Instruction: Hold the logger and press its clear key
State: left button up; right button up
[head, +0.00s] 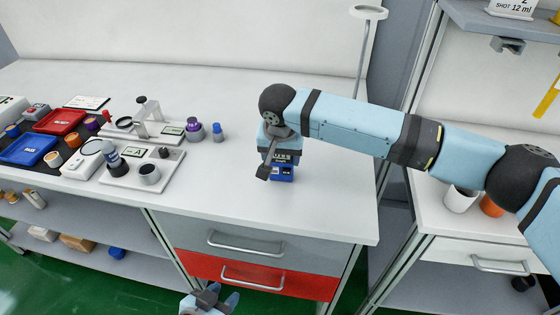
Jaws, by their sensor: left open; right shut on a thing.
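The logger (283,174) is a small blue box with a dark display at its top, on the right part of the white bench. My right gripper (274,163) comes down over it from above and is shut on it. The wrist and fingers cover part of the logger, and I cannot make out the clear key. I cannot tell whether the logger touches the bench top. My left gripper (209,298) is open and empty at the bottom edge of the view, low in front of the drawers and well away from the logger.
Left on the bench (222,196) are a red tray (60,121), a blue tray (28,149), white instruments and a purple-topped jar (194,131). A blue-capped bottle (217,132) stands nearer the logger. A red drawer (262,283) is below. Bench room right of the logger is clear.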

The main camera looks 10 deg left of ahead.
dwell(0.4)
pick_arm(q)
grip_shut()
dwell(1.5)
